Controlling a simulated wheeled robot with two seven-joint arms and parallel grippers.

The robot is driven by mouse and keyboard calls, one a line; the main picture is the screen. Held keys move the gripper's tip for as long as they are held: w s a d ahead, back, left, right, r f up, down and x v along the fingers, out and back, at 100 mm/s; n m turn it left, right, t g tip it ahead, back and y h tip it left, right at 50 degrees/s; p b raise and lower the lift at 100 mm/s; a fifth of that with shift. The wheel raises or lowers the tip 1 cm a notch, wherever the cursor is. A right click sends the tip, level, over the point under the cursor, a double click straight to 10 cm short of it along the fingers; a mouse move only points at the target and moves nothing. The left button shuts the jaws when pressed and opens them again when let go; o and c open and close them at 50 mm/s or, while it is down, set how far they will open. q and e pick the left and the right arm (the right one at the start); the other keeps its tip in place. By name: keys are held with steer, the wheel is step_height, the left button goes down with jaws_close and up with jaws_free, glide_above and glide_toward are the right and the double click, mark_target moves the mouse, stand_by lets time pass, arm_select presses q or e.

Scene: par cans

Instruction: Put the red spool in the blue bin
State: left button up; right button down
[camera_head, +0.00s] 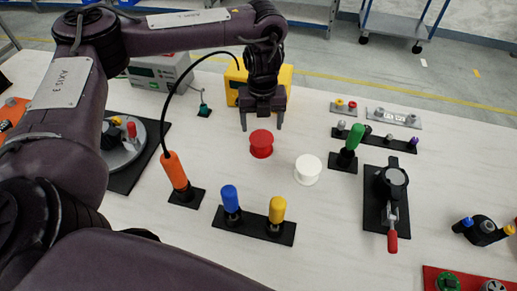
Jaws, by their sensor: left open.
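The red spool (261,144) stands upright on the pale table, near the middle of the head view. My left gripper (261,125) is open and empty, fingers pointing down. It appears just behind or above the spool; its exact height is hard to tell. I cannot make out a blue bin in this view. My right gripper is not in view.
A white spool (307,170) stands right of the red one. Blue (231,198) and yellow (277,209) handles stand in front, an orange handle (175,170) to the left and a green handle (355,137) to the right. A yellow box (232,85) is behind the gripper.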

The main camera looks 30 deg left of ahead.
mark_target(262, 137)
arm_select(q)
steer(key=shift+f+m, duration=0.2)
steer(key=shift+m, duration=0.1)
steer(key=shift+f, duration=0.35)
step_height(262, 137, down, 7)
steer(key=shift+w+r+b, duration=0.1)
steer(key=shift+b, duration=0.9)
steer(key=shift+c, duration=0.3)
steer(key=c, duration=0.9)
steer(key=shift+o, duration=0.2)
step_height(262, 137, up, 20)
steer(key=p, duration=0.5)
